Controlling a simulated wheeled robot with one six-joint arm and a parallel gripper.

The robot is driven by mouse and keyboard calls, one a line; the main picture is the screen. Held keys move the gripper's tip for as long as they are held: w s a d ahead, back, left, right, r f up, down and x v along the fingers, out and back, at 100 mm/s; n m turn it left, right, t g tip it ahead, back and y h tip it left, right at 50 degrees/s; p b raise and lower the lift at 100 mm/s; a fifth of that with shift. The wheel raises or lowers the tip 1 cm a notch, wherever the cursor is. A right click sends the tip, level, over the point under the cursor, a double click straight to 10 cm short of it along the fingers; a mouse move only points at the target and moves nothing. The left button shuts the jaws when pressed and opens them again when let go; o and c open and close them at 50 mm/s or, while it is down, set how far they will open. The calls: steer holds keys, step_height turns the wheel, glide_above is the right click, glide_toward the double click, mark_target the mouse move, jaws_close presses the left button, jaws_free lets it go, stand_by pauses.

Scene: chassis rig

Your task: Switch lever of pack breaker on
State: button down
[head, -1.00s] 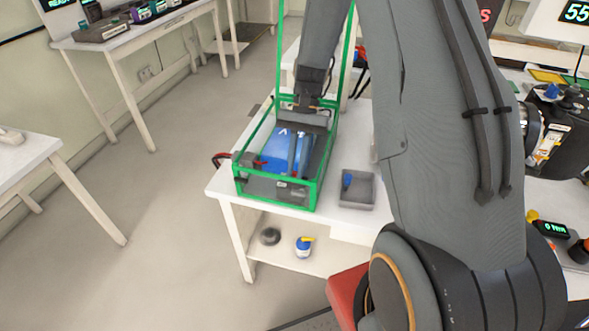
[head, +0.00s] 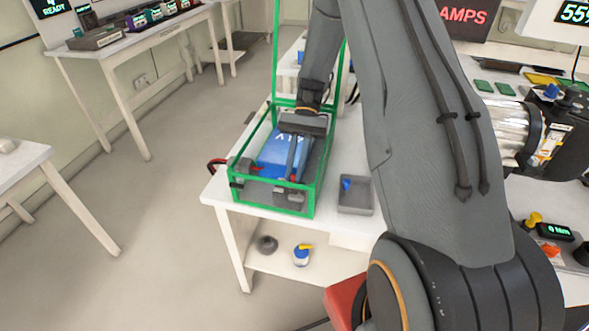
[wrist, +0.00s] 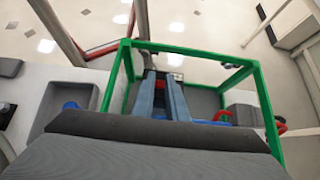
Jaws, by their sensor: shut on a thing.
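A green open frame (head: 273,199) stands on a white table and surrounds a blue pack (head: 272,157). A grey breaker block (head: 284,197) sits inside the frame at its near end. My gripper (head: 292,178) reaches down into the frame, its fingers beside the blue pack. In the wrist view, my gripper (wrist: 160,76) is shut on a small red piece, seemingly the breaker lever (wrist: 161,83), between its fingers. The fingers hide much of the lever, and I cannot tell its position.
A grey bin (head: 355,196) with a blue item stands right of the frame. Frame bars surround my gripper closely. The floor at left is clear.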

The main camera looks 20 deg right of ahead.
steer(key=c, duration=1.8)
jaws_free()
steer(key=shift+o, duration=0.2)
steer(key=shift+w, duration=0.1)
steer(key=b+v, duration=0.2)
steer(key=v, duration=0.5)
steer(key=shift+w+d+r, duration=0.2)
